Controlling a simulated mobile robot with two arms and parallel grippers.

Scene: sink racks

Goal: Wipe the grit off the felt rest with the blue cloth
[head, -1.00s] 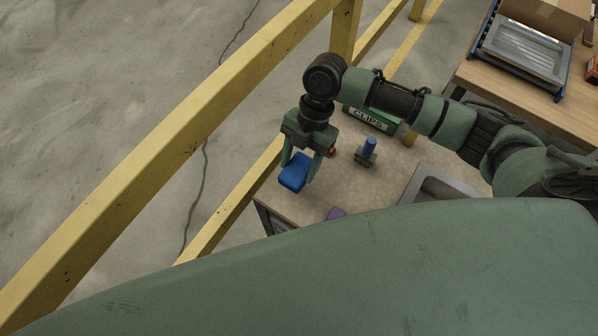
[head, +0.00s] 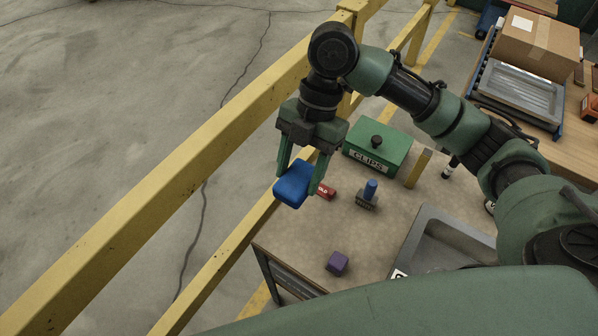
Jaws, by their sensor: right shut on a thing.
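The blue cloth (head: 293,184) looks like a thick folded pad. My right gripper (head: 299,178) is shut on it and holds it in the air near the table's left edge, by the yellow rail. I cannot make out a felt rest or any grit in this view; my own body covers the lower part of the picture. My left gripper is not in view.
A metal sink (head: 424,230) is at right. A yellow rail (head: 150,201) runs along the left.

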